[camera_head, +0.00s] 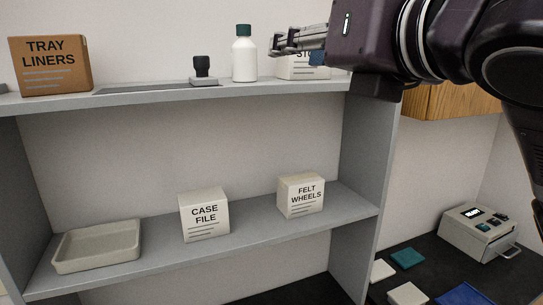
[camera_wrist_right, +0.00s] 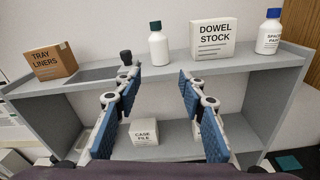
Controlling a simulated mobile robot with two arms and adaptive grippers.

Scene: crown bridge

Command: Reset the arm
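My right gripper (camera_head: 300,42) reaches in from the right in the head view, in front of the upper shelf's right part. In the right wrist view the right gripper (camera_wrist_right: 158,105) is open, its blue-padded fingers wide apart with nothing between them. Past the fingers, the upper shelf (camera_wrist_right: 175,68) holds a white bottle with a green cap (camera_wrist_right: 158,46) and the Dowel Stock box (camera_wrist_right: 224,38). In the head view the gripper partly hides that box (camera_head: 296,68). My left gripper does not show in either view.
The upper shelf also holds a Tray Liners box (camera_head: 50,66), a black-handled stamp (camera_head: 203,70) and a Space Pads bottle (camera_wrist_right: 269,34). The lower shelf has a shallow tray (camera_head: 97,246), a Case File box (camera_head: 204,215) and a Felt Wheels box (camera_head: 300,195). A device (camera_head: 480,232) stands lower right.

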